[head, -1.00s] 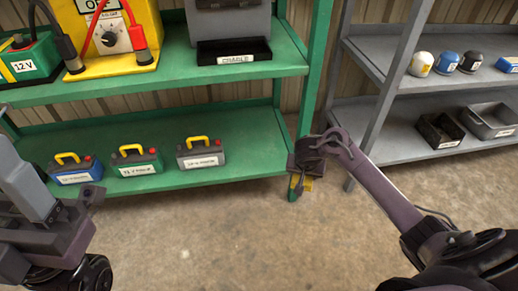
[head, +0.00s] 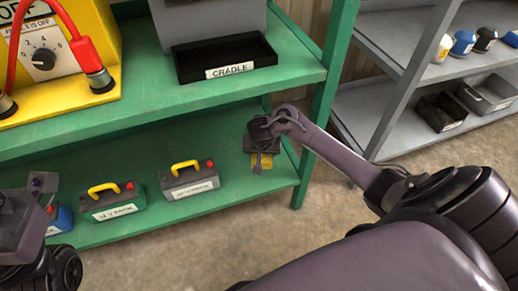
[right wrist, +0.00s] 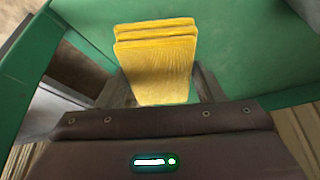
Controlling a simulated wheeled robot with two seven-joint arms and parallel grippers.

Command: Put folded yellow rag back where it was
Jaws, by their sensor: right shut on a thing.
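The folded yellow rag (right wrist: 158,65) is held between the fingers of my right gripper (right wrist: 160,98), which is shut on it. In the head view only a small yellow part of the rag (head: 261,161) shows below my right gripper (head: 262,150). The gripper hangs over the right end of the lower green shelf (head: 225,205), to the right of the grey battery. I cannot tell whether the rag touches the shelf. My left gripper (head: 38,195) is at the left edge; its jaws are not clear.
On the lower shelf stand a grey battery (head: 190,181), a green one (head: 112,201) and a partly hidden blue one (head: 61,219). Above, the upper green shelf (head: 200,95) carries a black cradle tray (head: 225,58). A green post (head: 325,100) stands close right of my gripper.

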